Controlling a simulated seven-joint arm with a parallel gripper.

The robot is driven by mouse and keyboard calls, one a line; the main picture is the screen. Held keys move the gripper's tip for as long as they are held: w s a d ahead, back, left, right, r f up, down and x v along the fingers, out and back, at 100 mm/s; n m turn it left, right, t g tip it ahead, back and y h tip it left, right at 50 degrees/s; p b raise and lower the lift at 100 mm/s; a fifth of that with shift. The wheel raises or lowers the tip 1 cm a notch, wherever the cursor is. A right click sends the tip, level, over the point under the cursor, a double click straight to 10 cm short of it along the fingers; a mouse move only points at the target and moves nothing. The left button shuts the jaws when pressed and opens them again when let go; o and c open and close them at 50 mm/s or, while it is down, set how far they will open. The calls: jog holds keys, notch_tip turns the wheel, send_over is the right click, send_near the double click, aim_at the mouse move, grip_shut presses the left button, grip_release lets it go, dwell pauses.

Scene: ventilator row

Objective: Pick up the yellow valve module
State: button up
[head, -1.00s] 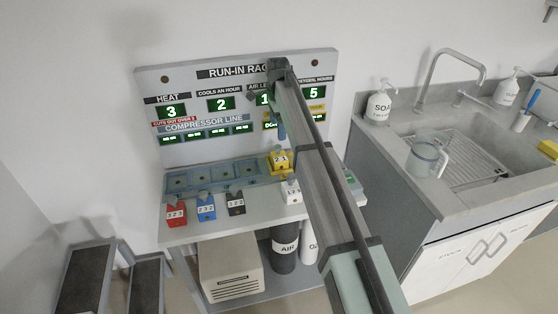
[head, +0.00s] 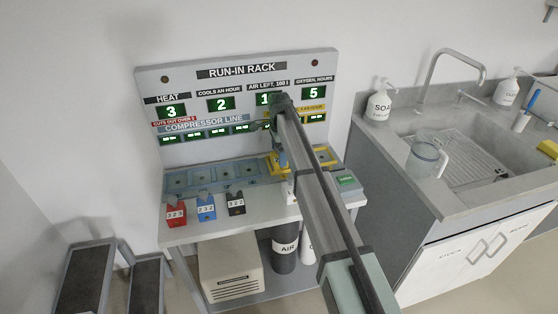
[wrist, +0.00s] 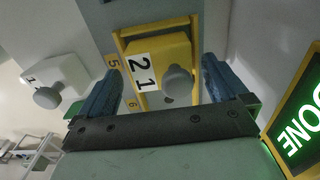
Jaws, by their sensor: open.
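The yellow valve module (wrist: 158,62) has a grey round knob and a white label with "2 1" readable. In the wrist view it sits at a yellow-edged bay (wrist: 126,44), between the two blue fingers of my gripper (wrist: 162,76). The fingers are open, one on each side of it, with a gap showing at each side. In the head view my gripper (head: 281,155) is low over the right part of the rack shelf, and my arm mostly hides the module there.
A white module (wrist: 55,80) stands to the left in the wrist view. Red (head: 175,213), blue (head: 206,208) and black (head: 236,204) modules stand on the front ledge. A lit "DONE" screen (wrist: 300,125) is close on the right. The rack panel (head: 150,90) rises behind.

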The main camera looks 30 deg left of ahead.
jog(key=shift+f, duration=0.8)
jog(key=c, duration=1.2)
jog(key=shift+c, duration=0.3)
jog(key=shift+r, duration=0.15)
